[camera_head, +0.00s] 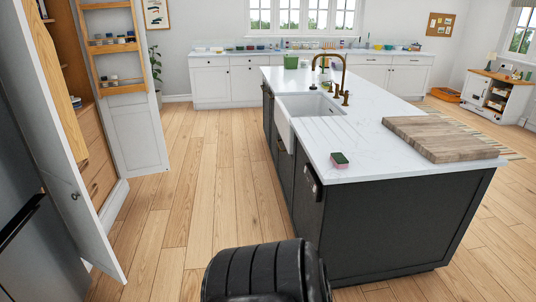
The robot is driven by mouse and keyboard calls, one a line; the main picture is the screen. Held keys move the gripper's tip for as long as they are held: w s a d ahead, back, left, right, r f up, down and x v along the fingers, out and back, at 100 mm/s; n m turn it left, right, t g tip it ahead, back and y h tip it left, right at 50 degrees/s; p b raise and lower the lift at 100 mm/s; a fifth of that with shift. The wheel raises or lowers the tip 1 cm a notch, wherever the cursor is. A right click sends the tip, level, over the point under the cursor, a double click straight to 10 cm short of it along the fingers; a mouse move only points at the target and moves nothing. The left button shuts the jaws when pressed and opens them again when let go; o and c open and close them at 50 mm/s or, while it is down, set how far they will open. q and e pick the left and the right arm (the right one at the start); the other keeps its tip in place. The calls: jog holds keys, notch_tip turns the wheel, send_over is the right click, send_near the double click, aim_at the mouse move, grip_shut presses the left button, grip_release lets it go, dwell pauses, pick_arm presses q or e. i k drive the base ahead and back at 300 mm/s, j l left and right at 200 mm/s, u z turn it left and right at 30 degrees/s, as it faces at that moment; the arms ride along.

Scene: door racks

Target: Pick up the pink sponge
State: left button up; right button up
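A small pink sponge with a dark green top (339,160) lies on the white countertop of the dark island (375,165). It sits near the island's front left corner, apart from the sink and the cutting board. Neither of my grippers shows in this view. A black rounded part at the bottom centre seems to be my own body.
A white sink (300,108) with a brass faucet (343,75) is set in the island behind the sponge. A thick wooden cutting board (440,138) lies to its right. An open pantry door (75,190) stands at the left. Wooden floor (210,190) is clear between pantry and island.

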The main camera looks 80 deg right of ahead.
aim_at(337, 159)
jog(key=z, duration=3.3)
jog(key=i+j, duration=0.35)
jog(key=j, duration=0.15)
jog(key=i+j, duration=0.35)
jog(key=j, duration=0.2)
jog(key=i+j, duration=0.35)
jog(key=j, duration=0.15)
jog(key=i+j+z, duration=0.2)
jog(key=j+z, duration=0.15)
jog(key=i+j+z, duration=0.15)
jog(key=j+z, duration=0.55)
jog(key=i+j, duration=0.05)
jog(key=j, duration=0.05)
